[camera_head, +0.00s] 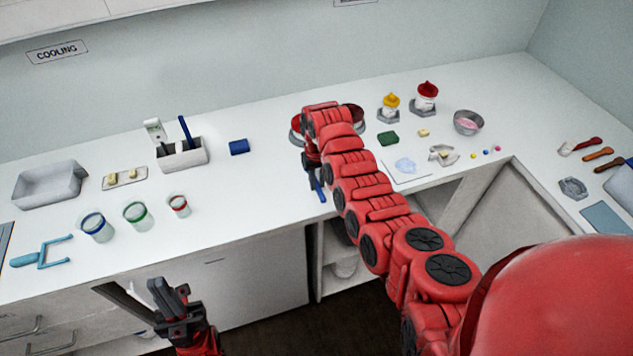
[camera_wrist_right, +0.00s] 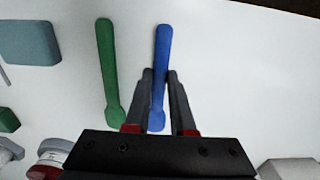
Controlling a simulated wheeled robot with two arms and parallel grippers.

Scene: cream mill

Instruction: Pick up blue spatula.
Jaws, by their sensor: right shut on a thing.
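The blue spatula (camera_wrist_right: 163,50) lies between the fingers of my right gripper (camera_wrist_right: 158,74) in the right wrist view. The gripper is shut on it near its lower, wider end, and the handle reaches out past the fingertips. In the head view part of the blue spatula (camera_head: 318,188) shows at the counter's front edge, just below my right gripper (camera_head: 312,176); my arm hides much around it. I cannot tell whether it is lifted. My left gripper (camera_head: 168,292) is in front of the counter, low and away from the objects; its finger gap is unclear.
A green spatula (camera_wrist_right: 106,65) lies close left of the blue one in the right wrist view. Jars with coloured rims (camera_head: 138,216), a caddy (camera_head: 182,155) and a blue block (camera_head: 239,147) stand left. Several small items stand right. The counter between jars and arm is clear.

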